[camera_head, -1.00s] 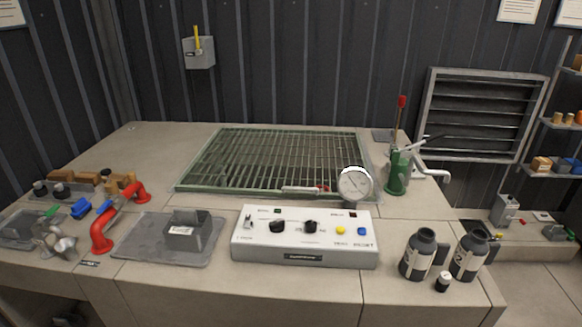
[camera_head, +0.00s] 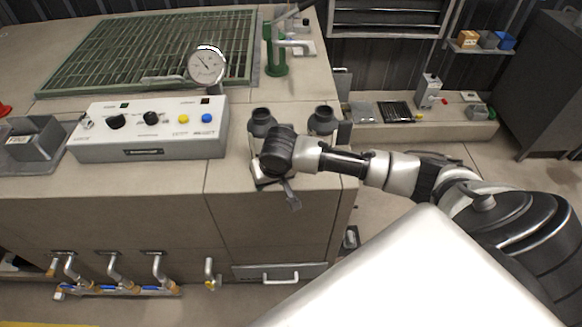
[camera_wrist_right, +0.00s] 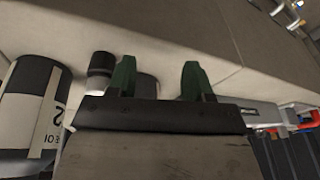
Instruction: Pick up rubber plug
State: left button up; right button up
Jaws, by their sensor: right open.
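In the right wrist view a small dark cylinder with a paler lower part, which looks like the rubber plug (camera_wrist_right: 101,68), stands on the bench just beside the left green fingertip. My right gripper (camera_wrist_right: 157,76) is open, its two green fingertips apart. A grey rounded shape (camera_wrist_right: 147,87) shows between the fingers, partly hidden; I cannot tell what it is. In the head view my right gripper (camera_head: 279,190) reaches down over the bench's front right corner, and the arm hides the plug there. My left gripper is not in view.
Two dark bottles (camera_head: 262,121) (camera_head: 322,121) stand close behind my right wrist. A labelled bottle (camera_wrist_right: 30,100) is near the gripper's left. The control box (camera_head: 150,130) with a gauge (camera_head: 206,65) behind it sits left. The bench edge is close.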

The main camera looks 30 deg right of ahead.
jog(key=w+d+r+m+h, duration=0.1)
jog(key=d+r+m+h, duration=0.15)
jog(key=d+r, duration=0.4)
jog(key=shift+m+g+y, duration=0.3)
jog(key=shift+m+y, duration=0.05)
jog(key=shift+m, duration=0.2)
jog(key=x, duration=1.1)
jog(key=shift+w+d+r, duration=0.1)
jog(key=shift+d, duration=0.2)
jog(key=shift+c, duration=0.3)
jog(key=c, duration=0.7)
jog(key=shift+r, duration=0.1)
